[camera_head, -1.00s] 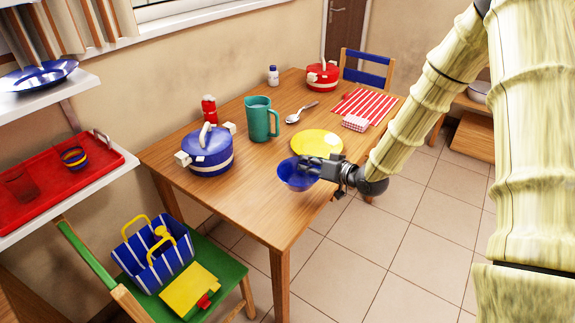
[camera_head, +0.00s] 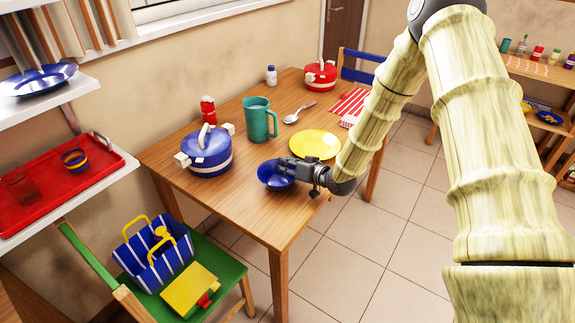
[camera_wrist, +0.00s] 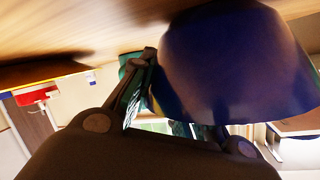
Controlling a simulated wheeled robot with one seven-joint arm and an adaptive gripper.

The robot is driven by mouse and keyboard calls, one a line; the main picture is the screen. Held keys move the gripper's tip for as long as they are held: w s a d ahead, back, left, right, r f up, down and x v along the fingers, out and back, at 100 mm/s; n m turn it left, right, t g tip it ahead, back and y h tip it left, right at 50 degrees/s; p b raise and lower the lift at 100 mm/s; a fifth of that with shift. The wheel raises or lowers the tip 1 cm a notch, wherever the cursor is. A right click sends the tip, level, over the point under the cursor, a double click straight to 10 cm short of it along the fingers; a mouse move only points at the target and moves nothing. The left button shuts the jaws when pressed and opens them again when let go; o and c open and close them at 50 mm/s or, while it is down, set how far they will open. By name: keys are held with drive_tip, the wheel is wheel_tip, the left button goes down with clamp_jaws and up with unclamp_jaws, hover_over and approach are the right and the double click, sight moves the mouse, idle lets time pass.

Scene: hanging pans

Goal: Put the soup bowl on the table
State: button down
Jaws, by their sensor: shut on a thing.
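The blue soup bowl (camera_head: 272,177) is at the front part of the wooden table (camera_head: 262,215), left of the yellow plate. My gripper (camera_head: 286,172) is shut on the bowl's right side. In the wrist view the bowl (camera_wrist: 235,65) fills the upper right, between or against the fingers (camera_wrist: 140,88), with the tabletop (camera_wrist: 90,30) very close to it. The bowl looks roughly upright in the head view, at or just above the table surface; I cannot tell whether it touches.
A yellow plate (camera_head: 315,145) lies just behind my gripper. A blue pot (camera_head: 207,152) stands left of the bowl, with a teal pitcher (camera_head: 259,120) behind. The table's front corner is bare. A green chair (camera_head: 215,275) stands at the left front.

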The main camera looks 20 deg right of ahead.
idle(0.3)
drive_tip(key=c, duration=1.3)
unclamp_jaws()
drive_tip(key=shift+f, duration=0.1)
drive_tip(key=shift+c, duration=0.2)
drive_tip(key=shift+a, duration=0.1)
drive_tip(key=b+v, duration=0.1)
drive_tip(key=v, duration=1.1)
